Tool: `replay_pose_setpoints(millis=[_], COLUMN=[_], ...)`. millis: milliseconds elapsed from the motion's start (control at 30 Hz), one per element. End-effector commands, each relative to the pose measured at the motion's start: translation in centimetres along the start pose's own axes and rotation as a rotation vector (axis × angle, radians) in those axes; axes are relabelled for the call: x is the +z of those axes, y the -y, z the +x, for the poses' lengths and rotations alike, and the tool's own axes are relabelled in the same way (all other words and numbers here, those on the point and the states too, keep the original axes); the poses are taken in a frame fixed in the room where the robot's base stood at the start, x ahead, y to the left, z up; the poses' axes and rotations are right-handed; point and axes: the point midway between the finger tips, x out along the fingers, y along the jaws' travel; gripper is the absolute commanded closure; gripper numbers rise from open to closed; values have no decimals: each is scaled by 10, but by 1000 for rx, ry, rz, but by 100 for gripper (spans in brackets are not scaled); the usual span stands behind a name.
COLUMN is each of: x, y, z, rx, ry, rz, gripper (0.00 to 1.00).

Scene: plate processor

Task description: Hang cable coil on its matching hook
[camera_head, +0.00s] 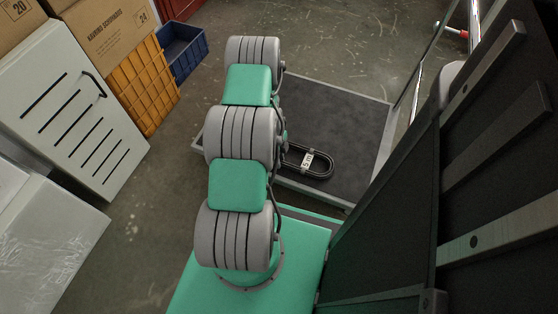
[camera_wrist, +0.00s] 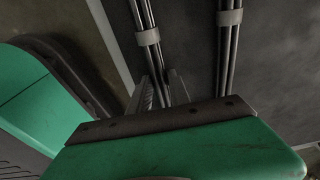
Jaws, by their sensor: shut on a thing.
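The cable coil (camera_head: 318,163) is a black oblong loop with a white tag marked "5 m". In the head view it shows just right of my arm, over a dark platform. In the wrist view its strands (camera_wrist: 148,38) run in two bundles bound with grey ties. My gripper (camera_wrist: 163,92) is shut on the left bundle, between ridged finger pads. In the head view my arm hides the gripper. I cannot tell whether the coil touches the platform. No hook can be made out in either view.
The dark platform (camera_head: 345,115) has a pale metal rim and is otherwise bare. A tall dark panel with metal bars (camera_head: 490,225) stands close on the right. A white slotted cabinet (camera_head: 65,115), an orange crate (camera_head: 140,85), a blue bin (camera_head: 183,50) and cartons (camera_head: 105,30) stand left.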

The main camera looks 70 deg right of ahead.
Motion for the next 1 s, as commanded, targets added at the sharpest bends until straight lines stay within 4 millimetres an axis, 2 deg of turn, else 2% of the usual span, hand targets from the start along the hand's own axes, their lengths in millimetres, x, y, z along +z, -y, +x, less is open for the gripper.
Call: replay_pose_setpoints(millis=[233,267,500,867,900,1000], x=[0,0,0,0,0,-1], y=[2,1,1,0,2,1], z=[2,1,0,2,-12,-38], rx=[-3,-2,-1,0,-4,-4], ry=[1,1,0,0,1,1], rz=[0,0,0,-1,0,0], gripper=[100,74,55,55,55,55])
